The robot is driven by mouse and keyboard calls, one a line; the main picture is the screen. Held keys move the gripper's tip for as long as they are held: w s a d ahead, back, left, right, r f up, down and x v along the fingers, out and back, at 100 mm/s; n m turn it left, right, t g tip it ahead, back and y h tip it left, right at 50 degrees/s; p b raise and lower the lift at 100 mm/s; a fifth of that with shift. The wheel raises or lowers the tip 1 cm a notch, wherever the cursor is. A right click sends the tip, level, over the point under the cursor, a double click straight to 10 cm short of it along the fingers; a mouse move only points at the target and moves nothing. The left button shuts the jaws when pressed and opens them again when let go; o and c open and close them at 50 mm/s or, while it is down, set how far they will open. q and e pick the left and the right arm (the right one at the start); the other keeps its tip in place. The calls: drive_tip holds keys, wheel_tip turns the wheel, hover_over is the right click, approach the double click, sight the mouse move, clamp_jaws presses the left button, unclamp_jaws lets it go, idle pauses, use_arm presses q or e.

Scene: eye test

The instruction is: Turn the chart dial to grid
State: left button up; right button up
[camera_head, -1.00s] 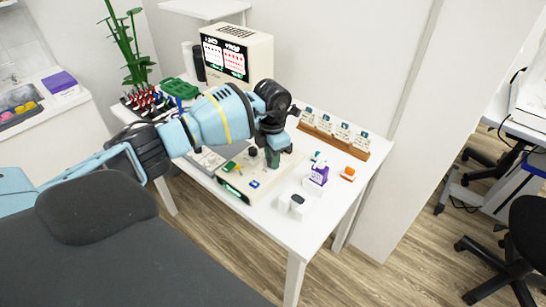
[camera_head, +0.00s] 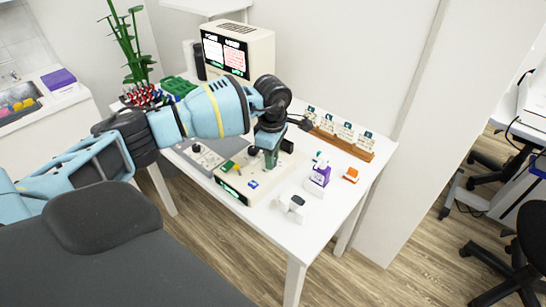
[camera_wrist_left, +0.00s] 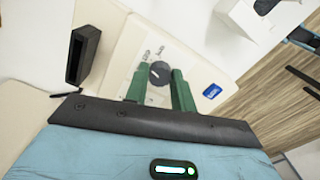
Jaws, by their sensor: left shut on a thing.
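The chart dial (camera_wrist_left: 159,73) is a dark round knob with a small light mark, on a pale plate of the cream console. In the left wrist view it sits between the two green fingers of my left gripper (camera_wrist_left: 160,88), which is shut on it. The lettering around the dial is too small to read. In the head view my left gripper (camera_head: 271,160) reaches down onto the cream console (camera_head: 231,188) and hides the dial. The screen (camera_head: 225,53) at the back shows two panels with rows of small figures. My right gripper is not in view.
A purple-and-white box (camera_head: 319,176), an orange item (camera_head: 351,175) and a wooden card rack (camera_head: 343,142) are to the right.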

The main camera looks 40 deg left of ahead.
use_arm(q)
drive_tip(key=shift+m, duration=0.6)
drive_tip(key=o, duration=1)
drive_tip(key=shift+r, duration=3.9)
